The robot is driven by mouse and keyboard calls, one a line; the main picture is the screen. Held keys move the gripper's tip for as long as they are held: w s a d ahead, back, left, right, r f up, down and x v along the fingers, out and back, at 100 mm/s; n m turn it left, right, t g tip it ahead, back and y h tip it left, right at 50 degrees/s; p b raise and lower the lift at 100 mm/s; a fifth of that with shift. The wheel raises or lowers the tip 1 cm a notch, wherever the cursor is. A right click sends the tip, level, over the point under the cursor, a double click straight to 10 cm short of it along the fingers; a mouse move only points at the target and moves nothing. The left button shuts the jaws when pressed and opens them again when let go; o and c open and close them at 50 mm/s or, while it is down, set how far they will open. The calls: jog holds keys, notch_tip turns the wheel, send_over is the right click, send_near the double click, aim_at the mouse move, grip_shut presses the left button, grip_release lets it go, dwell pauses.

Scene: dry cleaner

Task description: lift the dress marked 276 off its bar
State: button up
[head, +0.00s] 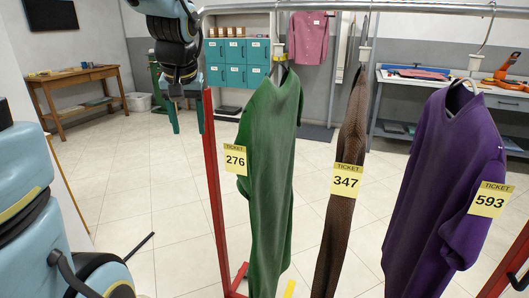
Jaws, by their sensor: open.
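The green garment marked 276 (272,170) hangs on the metal bar (400,8) at the left of the row. Its yellow ticket (235,159) reads 276 and sits at its left side. Its hanger (283,66) shows a hook going up to the bar, with a pale block below the bar. My gripper (187,127) points down at the upper left, open and empty. In the picture it is left of the green garment and apart from it, beside the red post.
A brown garment with ticket 347 (346,180) and a purple one with ticket 593 (447,180) hang to the right. A red rack post (214,185) stands left of the green garment. Behind are teal lockers (233,62), a wooden table (80,82) and a workbench (420,88).

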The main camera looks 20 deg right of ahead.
jog(key=d+r+m+t+h+b, duration=0.15)
jog(key=d+r+b, duration=0.25)
jog(key=d+r, duration=0.65)
jog(key=t+h+b, duration=0.1)
jog(key=t+b, duration=0.1)
jog(key=t, duration=0.1)
send_near(279, 51)
jog(key=f, duration=0.1)
jog(key=shift+n, duration=0.35)
jog(key=x, duration=0.5)
jog(key=shift+w+d+f, duration=0.1)
jog(key=shift+w+d, duration=0.05)
jog(key=shift+d, duration=0.05)
jog(key=p+x, duration=0.2)
jog(key=x, duration=0.2)
jog(key=shift+w, duration=0.3)
jog(key=shift+w+d+f, duration=0.1)
jog(key=shift+w+f, duration=0.2)
jog(key=shift+f, duration=0.05)
grip_shut()
